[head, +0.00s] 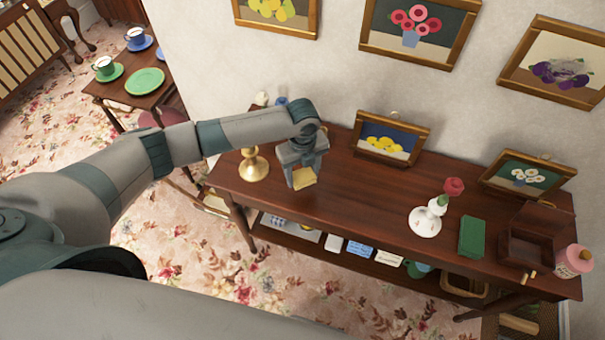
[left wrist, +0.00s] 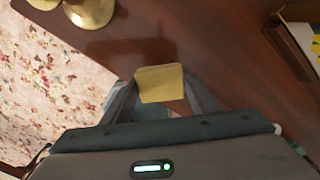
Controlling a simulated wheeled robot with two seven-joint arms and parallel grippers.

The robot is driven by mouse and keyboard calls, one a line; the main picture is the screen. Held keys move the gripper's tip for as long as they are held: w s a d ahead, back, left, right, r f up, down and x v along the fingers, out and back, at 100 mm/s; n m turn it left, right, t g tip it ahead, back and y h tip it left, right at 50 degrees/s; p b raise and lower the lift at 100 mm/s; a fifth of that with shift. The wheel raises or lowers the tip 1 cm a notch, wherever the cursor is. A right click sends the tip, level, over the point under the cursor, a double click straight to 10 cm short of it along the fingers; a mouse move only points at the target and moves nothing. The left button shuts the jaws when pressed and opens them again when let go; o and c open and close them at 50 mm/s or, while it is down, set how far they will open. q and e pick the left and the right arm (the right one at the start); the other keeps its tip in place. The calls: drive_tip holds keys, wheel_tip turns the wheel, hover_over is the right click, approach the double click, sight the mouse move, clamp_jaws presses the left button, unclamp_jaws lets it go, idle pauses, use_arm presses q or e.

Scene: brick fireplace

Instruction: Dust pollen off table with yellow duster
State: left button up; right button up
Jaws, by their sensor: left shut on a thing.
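The yellow duster (head: 304,179) is a small flat yellow piece at the tips of my left gripper (head: 301,176), low over or touching the left part of the dark wooden table (head: 350,205). In the left wrist view the duster (left wrist: 160,83) sits between the two fingers, and the gripper (left wrist: 162,90) is shut on it. I cannot make out pollen on the table. My right gripper is not in view.
A brass candlestick (head: 254,166) stands just left of the gripper. A framed lemon picture (head: 390,137) stands behind. A vase (head: 437,205) with a red flower on a white doily (head: 424,223), a green book (head: 472,237), a wooden box (head: 527,243) and a pink bottle (head: 573,262) stand right. The table's middle is clear.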

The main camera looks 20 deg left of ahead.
use_arm(q)
drive_tip(key=shift+r, duration=1.35)
